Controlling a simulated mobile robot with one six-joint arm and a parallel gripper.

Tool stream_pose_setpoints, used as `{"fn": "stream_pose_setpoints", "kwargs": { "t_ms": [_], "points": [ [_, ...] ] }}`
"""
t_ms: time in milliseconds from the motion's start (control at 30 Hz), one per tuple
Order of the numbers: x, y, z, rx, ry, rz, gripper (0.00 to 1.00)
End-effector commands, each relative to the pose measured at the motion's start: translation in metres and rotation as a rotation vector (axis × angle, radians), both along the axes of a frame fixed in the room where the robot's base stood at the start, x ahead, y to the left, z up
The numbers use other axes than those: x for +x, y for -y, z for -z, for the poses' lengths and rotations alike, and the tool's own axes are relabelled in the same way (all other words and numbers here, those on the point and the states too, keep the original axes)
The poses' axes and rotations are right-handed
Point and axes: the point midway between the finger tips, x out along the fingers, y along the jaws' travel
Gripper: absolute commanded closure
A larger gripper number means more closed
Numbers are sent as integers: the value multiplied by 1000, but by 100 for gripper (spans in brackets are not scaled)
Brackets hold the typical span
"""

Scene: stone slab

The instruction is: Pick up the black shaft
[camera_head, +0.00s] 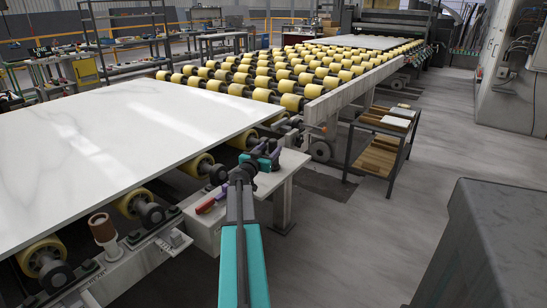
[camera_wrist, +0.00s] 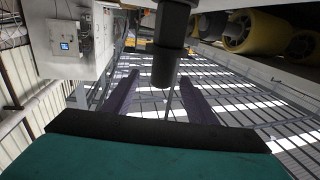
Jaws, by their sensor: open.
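A black shaft (camera_wrist: 170,45), a stepped dark cylinder, comes down from the top edge of the wrist view. Its narrower lower end shows near and between my gripper's fingertips (camera_wrist: 158,80). The two dark purplish fingers are apart, one on each side of it; I cannot tell whether they touch it. In the head view my gripper (camera_head: 276,156) is small, beyond the teal arm, at the right edge of the roller conveyor by the slab's corner. The shaft cannot be told clearly from the dark parts there.
A white marble slab (camera_head: 110,140) lies on yellow rollers (camera_head: 45,258) left of my arm. A red-handled tool (camera_head: 210,203) lies on the conveyor's side ledge. A cart (camera_head: 378,145) stands to the right. The grey floor (camera_head: 350,235) is open before a dark box (camera_head: 485,245).

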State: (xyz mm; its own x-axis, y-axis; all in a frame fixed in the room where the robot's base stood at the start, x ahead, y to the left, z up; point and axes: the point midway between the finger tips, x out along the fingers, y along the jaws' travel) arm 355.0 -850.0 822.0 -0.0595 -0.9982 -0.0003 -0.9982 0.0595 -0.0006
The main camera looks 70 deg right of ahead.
Motion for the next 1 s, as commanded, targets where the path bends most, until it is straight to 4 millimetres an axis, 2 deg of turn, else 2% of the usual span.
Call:
{"fn": "stream_pose_setpoints", "kwargs": {
  "t_ms": [433, 1000],
  "points": [
    [0, 6, 0, 0, -1, 1, 48],
    [0, 50, 2, 0, 0, 2, 48]
  ]
}}
